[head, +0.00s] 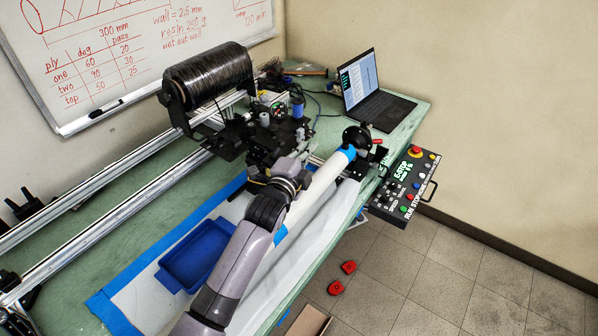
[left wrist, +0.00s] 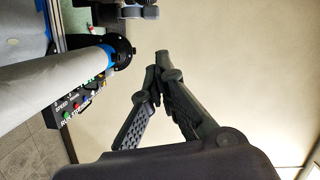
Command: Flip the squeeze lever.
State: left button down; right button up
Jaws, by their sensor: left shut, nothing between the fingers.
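My left gripper (head: 299,155) is at the end of the arm that crosses the table, close to the black carriage (head: 268,138) and beside the white tube (head: 320,183). In the left wrist view its dark fingers (left wrist: 161,66) meet at the tips with nothing between them. Grey rollers (left wrist: 140,12) show at the top of that view, apart from the fingertips. I cannot clearly pick out the squeeze lever among the small carriage parts; my gripper and arm may hide some of them. My right gripper is not in view.
A black tow spool (head: 207,76) stands above the rails. A laptop (head: 372,92) is at the back, and a control box (head: 405,186) hangs at the table's right edge. A blue tray (head: 196,254) lies left of my arm. Red pieces (head: 348,267) lie on the floor.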

pick_arm(q)
jog(key=a, duration=0.2)
jog(key=w+a, duration=0.1)
jog(key=shift+w+a+f, duration=0.1)
jog(key=shift+a+f, duration=0.1)
jog(key=shift+f, duration=0.1)
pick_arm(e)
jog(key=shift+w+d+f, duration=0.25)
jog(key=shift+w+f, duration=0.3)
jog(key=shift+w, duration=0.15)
